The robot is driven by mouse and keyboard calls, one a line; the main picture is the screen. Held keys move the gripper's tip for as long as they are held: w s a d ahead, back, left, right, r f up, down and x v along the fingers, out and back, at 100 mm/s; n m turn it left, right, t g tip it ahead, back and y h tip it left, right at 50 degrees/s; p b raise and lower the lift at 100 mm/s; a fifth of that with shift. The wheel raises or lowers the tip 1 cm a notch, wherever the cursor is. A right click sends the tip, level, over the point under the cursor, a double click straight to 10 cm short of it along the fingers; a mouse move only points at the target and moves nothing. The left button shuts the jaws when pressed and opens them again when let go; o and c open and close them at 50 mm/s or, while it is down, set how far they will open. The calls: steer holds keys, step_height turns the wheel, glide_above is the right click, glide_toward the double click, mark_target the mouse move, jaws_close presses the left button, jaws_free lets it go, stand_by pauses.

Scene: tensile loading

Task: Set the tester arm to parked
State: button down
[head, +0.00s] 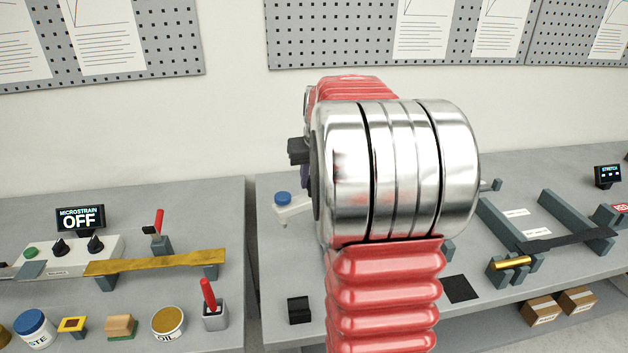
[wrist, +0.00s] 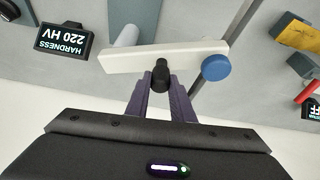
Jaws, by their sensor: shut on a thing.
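The tester arm is a white bar with a blue round cap at one end and a black peg near its middle. It shows in the wrist view (wrist: 190,52), and its capped end shows in the head view (head: 293,207). The black peg (wrist: 161,76) stands between the purple fingers of my gripper (wrist: 161,84), which are shut on it. In the head view my own red and silver arm hides most of my gripper and the rest of the tester arm.
A "HARDNESS 220 HV" display (wrist: 78,42) stands beside the tester arm. The right bench holds grey rails (head: 512,225) and a brass cylinder (head: 510,262). The left bench has a "MICROSTRAIN OFF" display (head: 80,217), red levers and tins. A narrow gap separates the benches.

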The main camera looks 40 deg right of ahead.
steer(key=shift+w, duration=0.15)
steer(key=c, duration=1.5)
jaws_free()
steer(key=shift+c, duration=0.2)
steer(key=v, duration=1.3)
steer(key=shift+s+r, duration=0.25)
steer(key=shift+r, duration=0.05)
